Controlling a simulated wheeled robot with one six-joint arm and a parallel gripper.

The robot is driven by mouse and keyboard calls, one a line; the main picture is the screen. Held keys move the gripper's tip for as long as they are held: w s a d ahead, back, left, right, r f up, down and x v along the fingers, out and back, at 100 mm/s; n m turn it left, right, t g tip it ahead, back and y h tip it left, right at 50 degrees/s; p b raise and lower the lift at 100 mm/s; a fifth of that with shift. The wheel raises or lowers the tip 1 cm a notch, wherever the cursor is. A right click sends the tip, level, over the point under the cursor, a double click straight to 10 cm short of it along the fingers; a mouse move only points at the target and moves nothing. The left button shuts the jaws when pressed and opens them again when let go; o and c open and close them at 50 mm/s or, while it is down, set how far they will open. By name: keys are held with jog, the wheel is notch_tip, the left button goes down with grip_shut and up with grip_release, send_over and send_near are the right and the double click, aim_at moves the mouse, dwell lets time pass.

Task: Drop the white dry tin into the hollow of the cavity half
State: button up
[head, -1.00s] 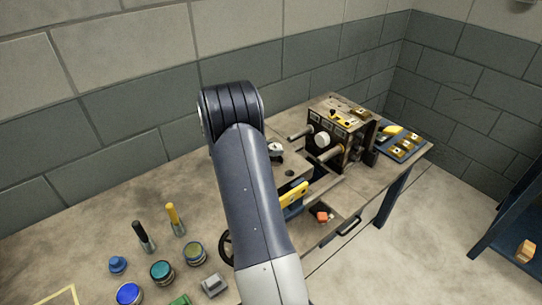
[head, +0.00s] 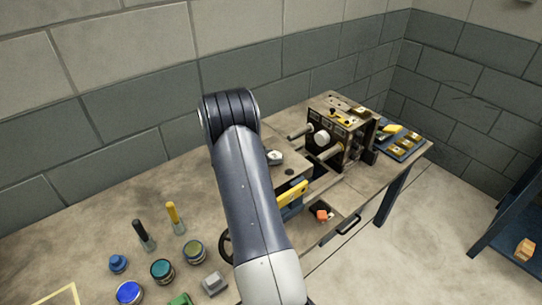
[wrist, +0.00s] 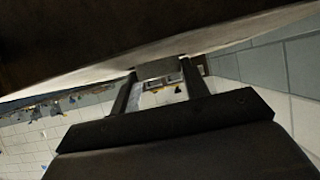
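In the wrist view a grey block-like thing (wrist: 158,69) fills the gap between the tips of my gripper (wrist: 158,72); it looks like the tin, shaded, and its label is not visible. In the head view my arm hides the gripper fingers; a small pale grey-white part (head: 274,157) shows just right of the arm, and I cannot tell if it is wrist or tin. Below it is a tan block with a dark round opening (head: 290,172), probably the cavity half, partly behind my arm. Whether the tin is over its hollow cannot be seen.
A block with guide pins and a white disc (head: 321,139) faces the tan block. A blue tray (head: 405,145) lies right.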

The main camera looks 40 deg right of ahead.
jog(key=o, duration=0.5)
jog(key=shift+f, duration=0.3)
jog(key=shift+s, duration=0.1)
jog(key=shift+r, duration=0.2)
jog(key=v, duration=0.8)
jog(key=r+v, duration=0.1)
jog(key=v, duration=0.3)
jog(key=shift+r+b, duration=0.15)
jog(key=shift+b, duration=0.25)
jog(key=shift+d, duration=0.15)
jog(key=p+x, duration=0.1)
jog(key=x, duration=1)
jog(key=shift+d, duration=0.1)
jog(key=shift+d+f, duration=0.25)
jog(key=shift+f, duration=0.5)
jog(key=shift+r, duration=0.1)
